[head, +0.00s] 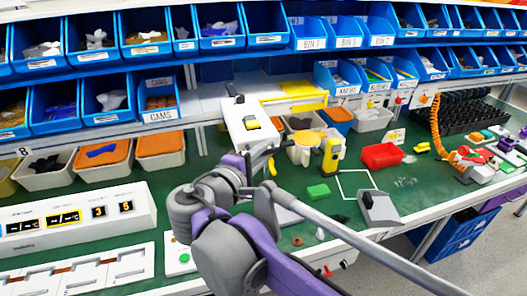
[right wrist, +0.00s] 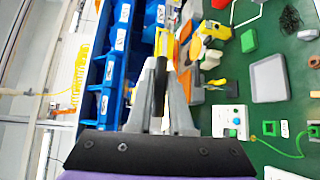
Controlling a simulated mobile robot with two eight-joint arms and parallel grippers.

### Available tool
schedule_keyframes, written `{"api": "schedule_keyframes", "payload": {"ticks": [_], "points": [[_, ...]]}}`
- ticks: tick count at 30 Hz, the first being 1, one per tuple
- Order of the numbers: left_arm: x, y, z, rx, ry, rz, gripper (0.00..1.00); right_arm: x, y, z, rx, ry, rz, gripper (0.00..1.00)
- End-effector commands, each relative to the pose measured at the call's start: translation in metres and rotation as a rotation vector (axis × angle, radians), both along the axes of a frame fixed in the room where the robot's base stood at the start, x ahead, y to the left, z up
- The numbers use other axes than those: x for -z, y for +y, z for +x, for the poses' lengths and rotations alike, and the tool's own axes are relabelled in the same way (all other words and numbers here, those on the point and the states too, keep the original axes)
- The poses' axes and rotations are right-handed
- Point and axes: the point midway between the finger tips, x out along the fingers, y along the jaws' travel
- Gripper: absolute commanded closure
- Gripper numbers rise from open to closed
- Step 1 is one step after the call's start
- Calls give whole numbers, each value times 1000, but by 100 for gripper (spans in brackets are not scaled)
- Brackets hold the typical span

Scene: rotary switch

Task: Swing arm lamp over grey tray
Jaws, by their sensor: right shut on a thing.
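My right gripper (head: 264,155) is at the middle of the bench, between a white box and a cream round head. In the right wrist view the gripper (right wrist: 159,112) has its grey fingers close on either side of a slim black bar (right wrist: 160,85), which looks like part of the lamp. The cream round head (head: 305,140) may be the lamp's head; its joint to the bar is hidden. The grey tray (right wrist: 270,78) lies flat on the green bench, right of the fingers in the right wrist view. My arm partly hides it in the head view (head: 291,211). My left gripper is out of view.
The white box (head: 245,125) stands behind my gripper. A yellow device (head: 331,156) stands beside the cream head. A green block (head: 318,191), a red bin (head: 382,156) and a grey sloped unit (head: 379,208) are to the right. Blue bins line the back.

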Motion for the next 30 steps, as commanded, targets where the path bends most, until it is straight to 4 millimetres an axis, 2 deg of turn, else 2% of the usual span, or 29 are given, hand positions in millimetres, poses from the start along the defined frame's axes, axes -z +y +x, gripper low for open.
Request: {"api": "schedule_keyframes", "payload": {"ticks": [5,11,17,23,27,30], "points": [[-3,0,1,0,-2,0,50,1,-10,4,-18,3,3,100],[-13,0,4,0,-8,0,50,-1,-39,13,-85,2,4,100],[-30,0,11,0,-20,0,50,-2,-84,32,-196,0,4,100],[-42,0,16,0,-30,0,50,0,-130,60,-332,3,3,100],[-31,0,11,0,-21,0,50,5,-158,83,-427,9,5,100],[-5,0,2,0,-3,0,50,13,-175,99,-490,11,4,100]]}}
